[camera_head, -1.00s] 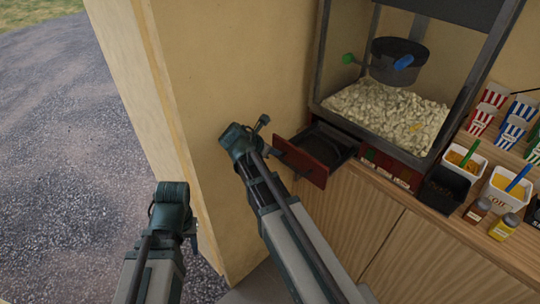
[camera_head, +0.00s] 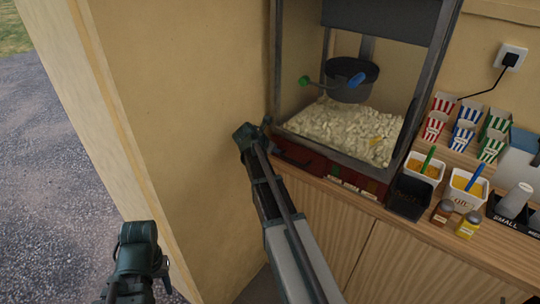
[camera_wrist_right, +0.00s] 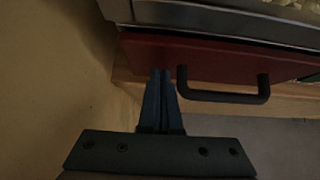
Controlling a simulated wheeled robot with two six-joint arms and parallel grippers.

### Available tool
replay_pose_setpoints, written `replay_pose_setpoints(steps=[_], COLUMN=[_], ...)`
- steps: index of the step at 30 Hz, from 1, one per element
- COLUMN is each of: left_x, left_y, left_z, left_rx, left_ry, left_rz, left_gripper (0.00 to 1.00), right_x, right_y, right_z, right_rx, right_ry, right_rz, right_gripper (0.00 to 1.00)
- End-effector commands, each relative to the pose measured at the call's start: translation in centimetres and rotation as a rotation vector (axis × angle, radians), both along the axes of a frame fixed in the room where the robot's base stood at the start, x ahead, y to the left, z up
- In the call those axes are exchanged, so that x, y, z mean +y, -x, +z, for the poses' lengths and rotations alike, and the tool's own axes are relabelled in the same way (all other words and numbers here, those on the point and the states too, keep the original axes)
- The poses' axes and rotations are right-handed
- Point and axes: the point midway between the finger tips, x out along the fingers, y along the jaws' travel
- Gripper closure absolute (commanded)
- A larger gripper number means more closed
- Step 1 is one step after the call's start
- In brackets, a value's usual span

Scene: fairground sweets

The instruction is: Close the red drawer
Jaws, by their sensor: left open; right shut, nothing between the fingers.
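The red drawer (camera_head: 312,163) sits under the popcorn machine, its front close in against the machine's base; I cannot tell if it is fully flush. In the right wrist view its red front (camera_wrist_right: 225,58) fills the upper part, with a black bar handle (camera_wrist_right: 228,97). My right gripper (camera_wrist_right: 162,74) is shut and empty, its fingertips at the lower left part of the drawer front, left of the handle. It also shows in the head view (camera_head: 265,124), beside the drawer's left end. My left gripper (camera_head: 150,268) is low at the left, away from the drawer, open.
The popcorn machine (camera_head: 358,162) stands on the wooden counter (camera_head: 330,205). A cream wall (camera_head: 190,110) is close to the left of my right arm. Sauce tubs, bottles and striped popcorn boxes (camera_head: 465,134) stand on the counter at right.

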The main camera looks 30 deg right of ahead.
Motion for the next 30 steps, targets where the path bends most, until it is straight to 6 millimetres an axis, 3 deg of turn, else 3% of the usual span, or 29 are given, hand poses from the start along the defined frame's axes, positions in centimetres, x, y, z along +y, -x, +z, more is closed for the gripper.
replay_pose_setpoints(steps=[18,26,30], left_x=[0.0,0.0,0.0], left_y=[0.0,0.0,0.0], left_z=[0.0,0.1,3.1], left_rx=[0.0,0.0,0.0], left_ry=[0.0,0.0,0.0], left_rz=[0.0,0.0,0.0], left_gripper=[0.53,0.53,0.53], right_x=[-0.6,3.2,5.3], right_y=[-0.2,1.6,2.4], right_z=[0.1,0.1,3.1], right_rx=[-0.003,0.0,0.0], right_ry=[0.007,0.001,-0.001], right_rz=[0.0,0.0,-0.001], right_gripper=[1.0,1.0,1.0])
